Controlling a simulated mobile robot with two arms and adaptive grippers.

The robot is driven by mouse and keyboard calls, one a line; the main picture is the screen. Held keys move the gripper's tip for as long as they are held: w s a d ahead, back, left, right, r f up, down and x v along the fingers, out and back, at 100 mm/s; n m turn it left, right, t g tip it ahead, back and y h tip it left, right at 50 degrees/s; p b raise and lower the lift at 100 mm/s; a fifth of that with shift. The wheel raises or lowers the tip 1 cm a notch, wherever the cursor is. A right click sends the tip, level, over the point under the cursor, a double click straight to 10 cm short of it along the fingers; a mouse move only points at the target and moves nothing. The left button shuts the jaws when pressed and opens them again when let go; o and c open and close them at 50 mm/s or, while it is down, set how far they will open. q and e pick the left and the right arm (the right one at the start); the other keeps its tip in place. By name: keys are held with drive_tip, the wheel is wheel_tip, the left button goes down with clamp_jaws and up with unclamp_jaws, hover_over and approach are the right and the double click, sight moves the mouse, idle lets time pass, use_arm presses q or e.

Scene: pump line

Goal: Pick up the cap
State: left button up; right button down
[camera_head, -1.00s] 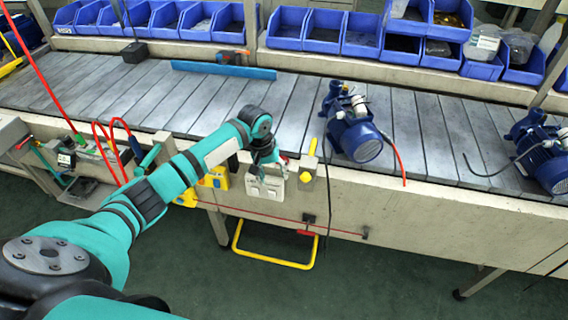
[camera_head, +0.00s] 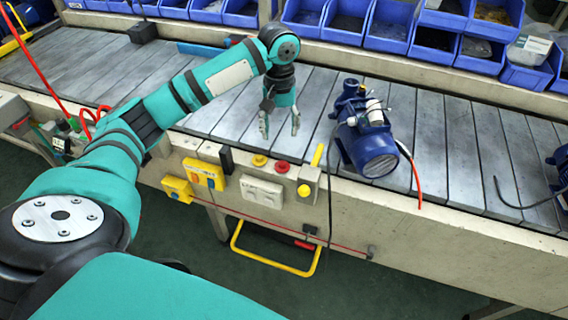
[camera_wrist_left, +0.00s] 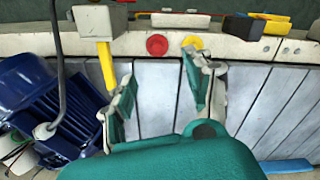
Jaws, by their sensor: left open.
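My left gripper (camera_head: 280,124) is open and empty, pointing down above the grey slatted conveyor near its front edge. In the left wrist view its two fingers (camera_wrist_left: 160,84) are spread, with bare slats between them. A blue pump (camera_head: 370,150) stands on the conveyor just right of the gripper, apart from it. It carries a small white fitting (camera_head: 375,112), and the pump also shows at the left of the wrist view (camera_wrist_left: 42,100). I cannot tell which part, if any, is the cap. My right gripper is not in view.
A front panel holds a red button (camera_head: 283,168), a yellow button (camera_head: 259,160) and a yellow upright handle (camera_head: 317,155). Blue bins (camera_head: 344,22) line the back. A second pump (camera_head: 561,160) is at the right edge. The slats between the pumps are mostly clear.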

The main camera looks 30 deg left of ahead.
use_arm(q)
hover_over(282, 163)
drive_tip(key=f, duration=0.6)
drive_tip(key=shift+a, duration=0.25)
wheel_tip(282, 163, down, 2)
drive_tip(key=shift+f, duration=0.4)
drive_tip(key=f, duration=0.3)
drive_tip(key=shift+d+f, duration=0.3)
drive_tip(key=shift+f, duration=0.5)
drive_tip(key=c, duration=0.4)
drive_tip(key=shift+c, duration=0.5)
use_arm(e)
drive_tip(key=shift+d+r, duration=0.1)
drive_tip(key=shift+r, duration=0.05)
